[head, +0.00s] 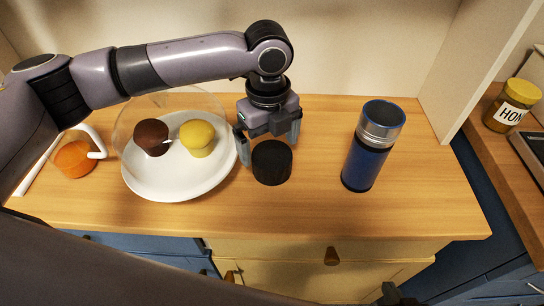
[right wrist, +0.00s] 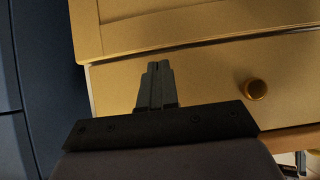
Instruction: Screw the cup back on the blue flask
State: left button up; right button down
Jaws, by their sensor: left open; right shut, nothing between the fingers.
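The blue flask (head: 365,160) stands upright on the wooden counter, right of centre in the head view. It has a silver collar and a dark round top with a blue rim. A black cylindrical cup (head: 272,165) stands on the counter to its left, its dark flat face up. My left gripper (head: 269,150) points down at the cup, open, with a finger toward each side; whether they touch it I cannot tell. My right gripper is shut and empty, in front of the drawers in the right wrist view (right wrist: 157,75); part of it shows at the bottom of the head view.
A white plate (head: 170,190) with a brown and a yellow muffin under a clear dome stands left of the cup. The counter between cup and flask is clear. A honey jar (head: 512,106) stands far right.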

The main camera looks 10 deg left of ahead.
aim_at(271, 153)
pick_arm(q)
jog(key=f, duration=0.5)
jog(key=shift+d+f, duration=0.1)
jog(key=shift+d, duration=0.1)
jog(key=c, duration=0.8)
